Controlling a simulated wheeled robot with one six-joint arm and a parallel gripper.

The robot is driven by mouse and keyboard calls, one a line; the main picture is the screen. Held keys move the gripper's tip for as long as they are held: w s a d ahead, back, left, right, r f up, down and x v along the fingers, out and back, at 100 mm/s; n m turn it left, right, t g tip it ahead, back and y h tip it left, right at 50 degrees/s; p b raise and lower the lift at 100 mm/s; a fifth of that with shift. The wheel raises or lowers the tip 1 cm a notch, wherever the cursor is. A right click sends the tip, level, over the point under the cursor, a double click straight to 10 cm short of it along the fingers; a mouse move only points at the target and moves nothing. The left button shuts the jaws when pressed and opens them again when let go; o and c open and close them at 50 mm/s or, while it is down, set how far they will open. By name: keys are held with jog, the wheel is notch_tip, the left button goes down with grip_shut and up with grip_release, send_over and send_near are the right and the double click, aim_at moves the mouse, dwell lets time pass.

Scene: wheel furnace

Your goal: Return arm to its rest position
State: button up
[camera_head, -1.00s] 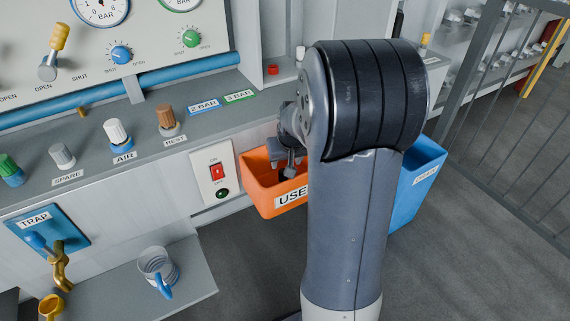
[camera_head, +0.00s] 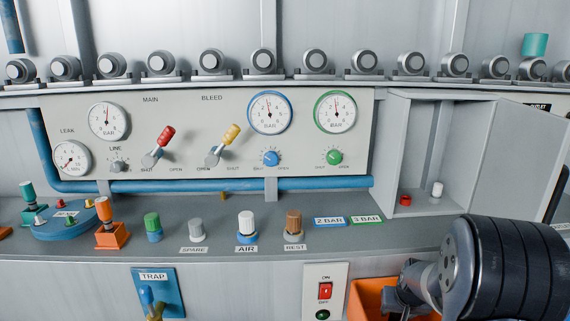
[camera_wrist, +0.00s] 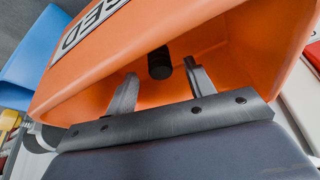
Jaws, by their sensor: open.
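My gripper (camera_wrist: 160,88) is open in the wrist view, its two fingers apart and nothing held between them. It points into the orange bin (camera_wrist: 92,72), whose lettered label shows upside down. A small black cylinder (camera_wrist: 159,63) is inside the bin, just beyond the fingertips and between them in the picture. In the head view my arm reaches in at the lower right, over the orange bin (camera_head: 368,296). The fingertips are not clear there, and most of the bin is cut off or hidden by my arm.
A grey shelf (camera_head: 205,226) holds several coloured knobs left of my arm. The gauge panel (camera_head: 215,112) stands behind it. A switch plate (camera_head: 325,291) is beside the orange bin. A blue bin (camera_wrist: 38,48) stands close to the orange one. An open-fronted compartment (camera_head: 427,150) is at right.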

aim_at(396, 314)
jog(key=x, duration=0.3)
jog(key=shift+r, duration=0.25)
